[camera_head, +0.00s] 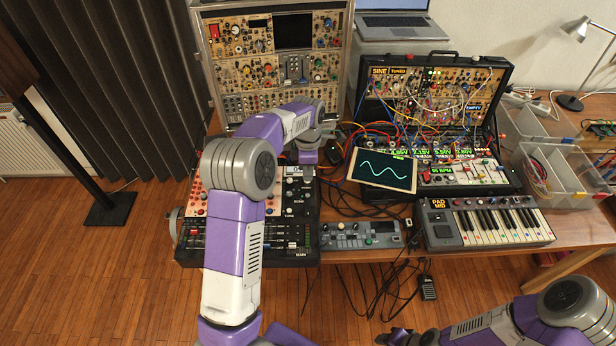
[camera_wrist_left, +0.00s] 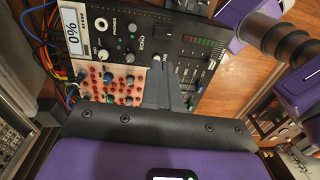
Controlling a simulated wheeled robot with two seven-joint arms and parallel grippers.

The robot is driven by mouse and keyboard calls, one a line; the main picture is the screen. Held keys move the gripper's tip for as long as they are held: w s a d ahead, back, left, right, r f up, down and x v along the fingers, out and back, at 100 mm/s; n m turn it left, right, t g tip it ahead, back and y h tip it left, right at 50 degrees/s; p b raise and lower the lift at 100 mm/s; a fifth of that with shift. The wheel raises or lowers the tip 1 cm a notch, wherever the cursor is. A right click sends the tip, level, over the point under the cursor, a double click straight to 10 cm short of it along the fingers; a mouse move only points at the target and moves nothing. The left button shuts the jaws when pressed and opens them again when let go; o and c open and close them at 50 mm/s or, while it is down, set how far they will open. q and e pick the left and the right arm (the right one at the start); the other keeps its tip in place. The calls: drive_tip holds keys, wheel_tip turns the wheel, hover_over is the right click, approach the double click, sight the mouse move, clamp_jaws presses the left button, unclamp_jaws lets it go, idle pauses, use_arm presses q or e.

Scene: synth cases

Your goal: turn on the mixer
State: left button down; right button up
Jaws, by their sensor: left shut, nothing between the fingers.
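The mixer (camera_head: 299,237) is a black panel with knobs, faders and a "MAIN" label at the front left of the table, partly hidden behind my left arm. In the left wrist view the mixer (camera_wrist_left: 140,38) shows knobs, a level meter and ECHO and PHONES labels. My left gripper (camera_head: 307,172) points down over the mixer's back right part. Its fingers (camera_wrist_left: 170,68) are together and empty, covering part of the panel; I cannot tell whether they touch it. My right gripper (camera_head: 398,337) is partly visible at the bottom edge, away from the mixer; its finger opening is unclear.
A tall modular synth (camera_head: 275,60) stands behind the mixer. A screen with a sine wave (camera_head: 382,170), a patched synth case (camera_head: 436,90) and a small keyboard (camera_head: 487,222) are to the right. A small grey device (camera_head: 360,236) sits beside the mixer. Loose cables hang over the front edge.

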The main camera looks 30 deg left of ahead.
sight(308, 214)
use_arm(q)
drive_tip(key=shift+s+d+g+p, duration=0.3)
drive_tip(key=shift+s+d+p, duration=0.05)
drive_tip(key=shift+s+p, duration=0.2)
idle(0.4)
drive_tip(key=f, duration=0.4)
drive_tip(key=s+f+b, duration=0.1)
drive_tip(key=f, duration=0.4)
drive_tip(key=f+b, duration=0.1)
drive_tip(key=f, duration=0.4)
drive_tip(key=shift+s+d, duration=0.25)
drive_tip(key=shift+d, duration=0.1)
drive_tip(key=shift+s+d+f, duration=0.1)
drive_tip(key=shift+s+f, duration=0.05)
drive_tip(key=shift+f, duration=0.05)
